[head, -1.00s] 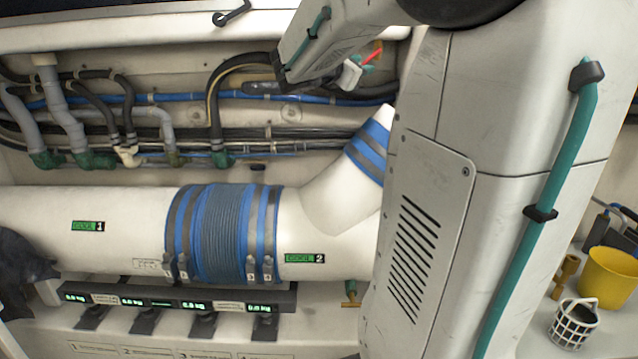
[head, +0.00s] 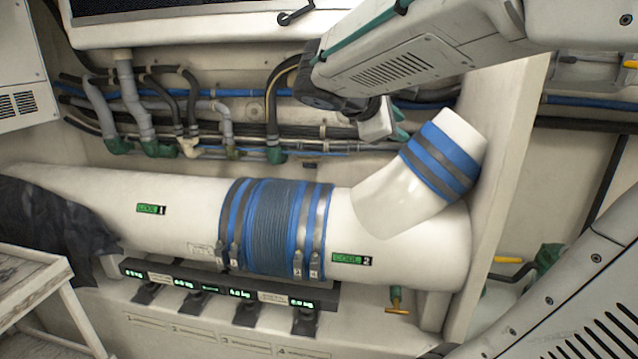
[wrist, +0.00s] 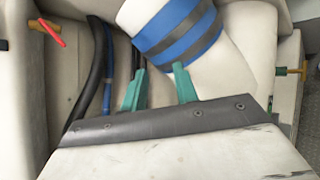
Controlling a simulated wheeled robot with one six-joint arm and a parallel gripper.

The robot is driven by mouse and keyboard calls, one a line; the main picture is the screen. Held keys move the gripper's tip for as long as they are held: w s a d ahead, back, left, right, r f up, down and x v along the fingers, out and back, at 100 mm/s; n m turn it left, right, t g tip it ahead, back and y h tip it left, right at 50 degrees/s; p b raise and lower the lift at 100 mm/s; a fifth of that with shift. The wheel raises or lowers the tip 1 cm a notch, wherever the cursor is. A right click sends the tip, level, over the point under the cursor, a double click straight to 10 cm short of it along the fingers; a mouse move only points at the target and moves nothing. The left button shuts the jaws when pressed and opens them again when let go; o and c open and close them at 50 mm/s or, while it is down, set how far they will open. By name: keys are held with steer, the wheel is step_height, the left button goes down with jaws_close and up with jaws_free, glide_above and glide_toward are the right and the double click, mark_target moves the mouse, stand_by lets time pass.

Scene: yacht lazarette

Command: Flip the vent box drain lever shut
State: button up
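A red lever (wrist: 50,33) on a yellow-orange fitting shows at the upper left of the wrist view; my arm hides that area in the head view. Whether it is the vent box drain lever I cannot tell, as no label is readable. My gripper (wrist: 158,88) has two green fingers, apart with nothing between them. The red lever is well to their left in that view. In the head view my gripper (head: 390,125) hangs in front of the back wall, left of the blue-banded branch pipe (head: 440,160).
A large white duct (head: 100,200) with a blue ribbed sleeve (head: 273,228) crosses below. A brass valve (head: 396,300) hangs under it. A yellow-handled valve (head: 508,260) is at the right. Hoses and grey pipes line the wall. A pale slatted table (head: 30,285) stands lower left.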

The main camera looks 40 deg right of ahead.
steer(key=s+a+f+m+y, duration=0.3)
steer(key=s+a+f+y, duration=0.1)
steer(key=a+f, duration=0.4)
steer(key=shift+a+f+t+y, duration=0.15)
steer(key=shift+a+t+y, duration=0.35)
steer(key=shift+a, duration=0.65)
steer(key=w+d+r+g+h, duration=0.1)
steer(key=w+d+r+h, duration=0.15)
steer(key=d, duration=0.25)
steer(key=w+d+r+n+g+h, duration=0.1)
steer(key=w+d+r, duration=0.15)
steer(key=d, duration=0.35)
steer(key=w+d+r+g+h, duration=0.1)
steer(key=d+r+h, duration=0.15)
steer(key=d, duration=0.25)
steer(key=w+d+r+n+h, duration=0.2)
steer(key=d+r, duration=0.1)
steer(key=r, duration=0.3)
steer(key=w+d+r+n+h, duration=0.2)
steer(key=d+r, duration=0.1)
steer(key=r, duration=0.3)
steer(key=d, duration=0.7)
steer(key=shift+s+f, duration=0.3)
steer(key=shift+s, duration=0.1)
